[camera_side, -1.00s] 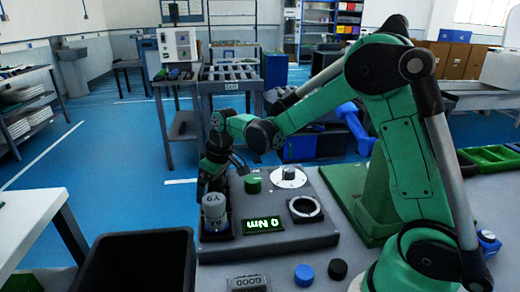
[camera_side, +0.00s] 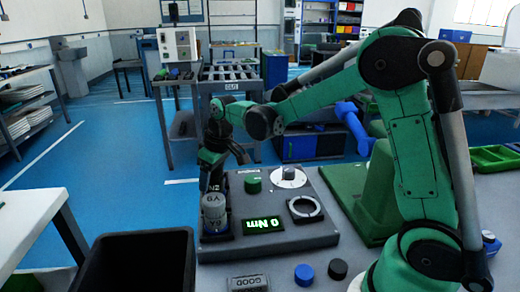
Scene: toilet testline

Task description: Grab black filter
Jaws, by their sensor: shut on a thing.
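My gripper (camera_side: 211,182) points down at the left end of the grey test unit, just behind and above an upright grey cylinder (camera_side: 213,208) with markings on it. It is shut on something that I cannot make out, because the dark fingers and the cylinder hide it. A small round black piece (camera_side: 337,268) lies on the table in front of the unit, well away from my gripper. I cannot tell whether this piece is the black filter.
The grey test unit (camera_side: 290,240) carries a green knob (camera_side: 252,184), a white dial (camera_side: 289,178), a ring socket (camera_side: 305,208) and a display reading 0 Nm (camera_side: 263,225). A blue cap (camera_side: 304,274) and a GOOD block (camera_side: 248,283) lie in front. A black bin (camera_side: 140,240) stands left.

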